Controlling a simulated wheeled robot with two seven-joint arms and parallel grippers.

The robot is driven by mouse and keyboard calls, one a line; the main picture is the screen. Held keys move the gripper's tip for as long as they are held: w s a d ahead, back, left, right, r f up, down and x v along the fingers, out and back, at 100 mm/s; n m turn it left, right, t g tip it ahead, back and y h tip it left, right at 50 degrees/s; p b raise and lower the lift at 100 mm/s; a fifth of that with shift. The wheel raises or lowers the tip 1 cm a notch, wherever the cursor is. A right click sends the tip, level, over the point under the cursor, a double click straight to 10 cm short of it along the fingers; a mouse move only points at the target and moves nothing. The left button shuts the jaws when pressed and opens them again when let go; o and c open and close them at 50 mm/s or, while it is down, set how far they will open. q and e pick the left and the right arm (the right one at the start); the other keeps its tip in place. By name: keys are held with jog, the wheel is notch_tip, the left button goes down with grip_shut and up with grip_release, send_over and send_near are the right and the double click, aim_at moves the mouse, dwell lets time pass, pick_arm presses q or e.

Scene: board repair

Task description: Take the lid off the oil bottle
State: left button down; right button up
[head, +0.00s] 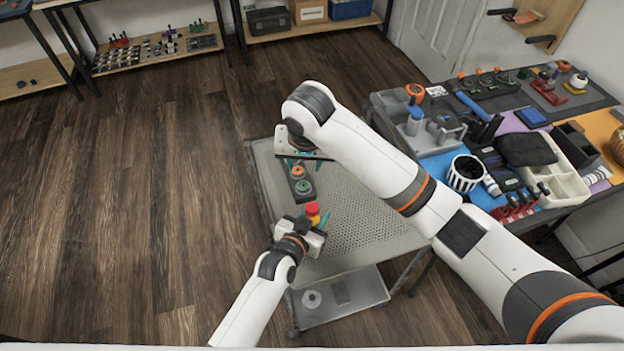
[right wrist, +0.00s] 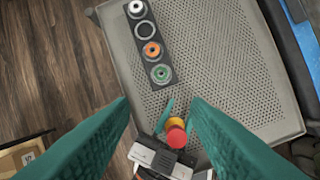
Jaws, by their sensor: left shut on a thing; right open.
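The oil bottle (head: 314,219) is a small yellow body with a red lid (head: 312,208) on top. My left gripper (head: 316,223) is shut on the bottle and holds it over the near left part of the perforated cart top. In the right wrist view the red lid (right wrist: 177,137) faces the camera, with a yellow rim behind it. My right gripper (right wrist: 160,103) is open and empty, its two teal fingers spread wide. The lid shows between these fingers, low in that view and apart from both. In the head view the right arm partly hides its gripper.
The grey perforated cart top (head: 360,225) is mostly clear. A black strip (right wrist: 149,44) with several round parts lies on it, close to the right gripper. A crowded workbench (head: 470,165) stands on the right, with a grey caddy, a striped cup and tools. A lower shelf (head: 355,287) holds a roll.

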aim_at(312, 207)
jog(key=s+g, duration=0.1)
jog(key=s+d+g, duration=0.1)
jog(key=s, duration=0.1)
jog(key=s+f, duration=0.1)
jog(key=shift+s+d+g+h, duration=0.2)
jog(key=shift+g+h, duration=0.1)
jog(key=shift+g, duration=0.1)
jog(key=shift+s+f, duration=0.15)
notch_tip(312, 207, down, 8)
jog(key=shift+d+r, duration=0.1)
jog(key=shift+r, duration=0.15)
jog(key=shift+c, duration=0.3)
grip_shut()
jog(key=n, duration=0.3)
